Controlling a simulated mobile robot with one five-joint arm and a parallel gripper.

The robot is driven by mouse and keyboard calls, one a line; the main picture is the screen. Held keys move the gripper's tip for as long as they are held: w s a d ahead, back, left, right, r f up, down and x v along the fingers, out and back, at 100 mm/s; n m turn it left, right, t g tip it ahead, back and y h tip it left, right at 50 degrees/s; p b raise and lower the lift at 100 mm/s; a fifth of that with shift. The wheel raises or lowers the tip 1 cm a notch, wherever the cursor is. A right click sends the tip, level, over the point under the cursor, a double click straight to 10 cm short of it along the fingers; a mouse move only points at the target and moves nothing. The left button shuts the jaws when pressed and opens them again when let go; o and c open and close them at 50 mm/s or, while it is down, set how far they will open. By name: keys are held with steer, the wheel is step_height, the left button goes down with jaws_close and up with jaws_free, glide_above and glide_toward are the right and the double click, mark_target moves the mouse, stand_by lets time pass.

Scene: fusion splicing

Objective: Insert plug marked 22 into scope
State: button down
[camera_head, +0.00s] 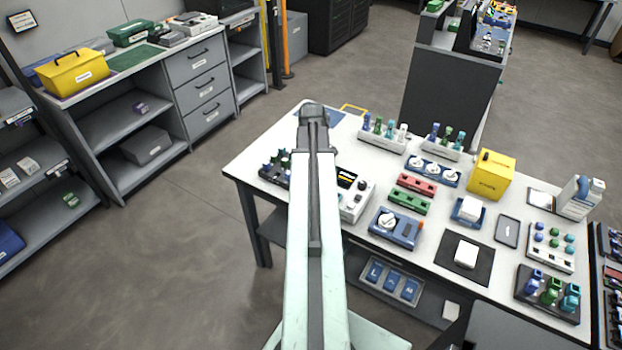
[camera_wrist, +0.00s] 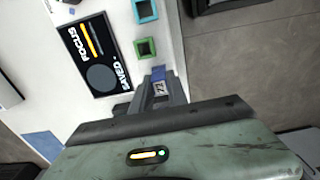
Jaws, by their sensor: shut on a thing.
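My gripper (camera_wrist: 160,88) is shut on a small plug (camera_wrist: 160,87) with a pale marked face; the mark is too small to read. A blue piece (camera_wrist: 158,73) shows just beyond the fingertips; I cannot tell whether it belongs to the plug or to a port. The scope (camera_head: 356,198) is a white box with a dark screen, partly hidden by my arm. In the wrist view its screen (camera_wrist: 92,55) reads FOCUS SAVED, and a green square port (camera_wrist: 145,47) and a teal square port (camera_wrist: 145,10) lie beside it. In the head view my gripper (camera_head: 313,116) is over the table's far left corner.
The white table (camera_head: 262,147) carries a dark rack (camera_head: 273,172) left of my arm, racks of coloured plugs (camera_head: 382,133), a red block (camera_head: 416,184), a green block (camera_head: 409,201) and a yellow box (camera_head: 491,176). Grey floor lies past the table's edge.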

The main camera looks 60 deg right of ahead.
steer(key=c, duration=1.2)
jaws_free()
step_height(320, 180, up, 6)
steer(key=p, duration=0.6)
